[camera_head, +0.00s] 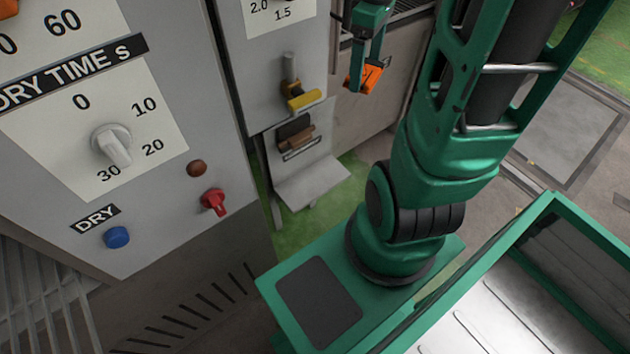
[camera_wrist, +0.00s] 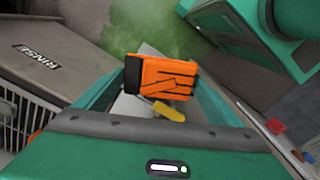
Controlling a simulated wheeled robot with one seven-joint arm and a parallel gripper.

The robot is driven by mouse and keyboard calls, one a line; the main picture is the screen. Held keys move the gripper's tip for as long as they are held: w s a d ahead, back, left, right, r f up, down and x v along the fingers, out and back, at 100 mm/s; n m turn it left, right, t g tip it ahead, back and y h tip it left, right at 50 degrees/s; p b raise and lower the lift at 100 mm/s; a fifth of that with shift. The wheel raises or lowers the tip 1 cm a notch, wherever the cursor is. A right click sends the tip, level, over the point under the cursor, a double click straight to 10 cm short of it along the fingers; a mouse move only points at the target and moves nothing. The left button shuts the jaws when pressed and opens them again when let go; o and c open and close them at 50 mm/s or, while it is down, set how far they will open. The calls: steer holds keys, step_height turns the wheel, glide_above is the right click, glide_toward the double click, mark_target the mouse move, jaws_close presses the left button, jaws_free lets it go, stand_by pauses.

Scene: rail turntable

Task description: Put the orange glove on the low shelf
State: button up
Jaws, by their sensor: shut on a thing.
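The orange glove (camera_head: 366,77) has a dark cuff and hangs in my gripper (camera_head: 366,70), in front of the machine's side. In the wrist view the glove (camera_wrist: 172,78) is between the two green fingers of my gripper (camera_wrist: 160,84), clear of any surface I can see. A low grey metal shelf (camera_head: 312,183) juts from the cabinet near the floor, below and left of the gripper in the head view, and looks empty. In the wrist view a pale grey surface shows partly behind the glove; I cannot tell if it is this shelf.
Above the shelf are a brown item (camera_head: 296,138) in a holder and a yellow handle (camera_head: 304,101). A control panel with a dial (camera_head: 112,146), red knob (camera_head: 214,202) and blue button (camera_head: 117,238) stands at left. Green floor (camera_head: 352,172) shows beside the shelf.

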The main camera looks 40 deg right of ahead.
steer(key=shift+d, duration=0.1)
steer(key=shift+f, duration=0.1)
steer(key=shift+w+d+f, duration=0.15)
steer(key=shift+w+f, duration=0.05)
steer(key=shift+f, duration=0.1)
steer(key=w+d+f+n, duration=0.1)
steer(key=w+f, duration=0.3)
steer(key=f, duration=0.4)
steer(key=w+d+f+n, duration=0.1)
steer(key=w+d+f, duration=0.15)
steer(key=f, duration=0.65)
steer(key=n, duration=0.2)
glide_toward(336, 174)
steer(key=shift+s+f, duration=0.1)
steer(key=shift+f, duration=2.85)
steer(key=o, duration=0.7)
steer(key=shift+f, duration=0.1)
steer(key=shift+o, duration=0.7)
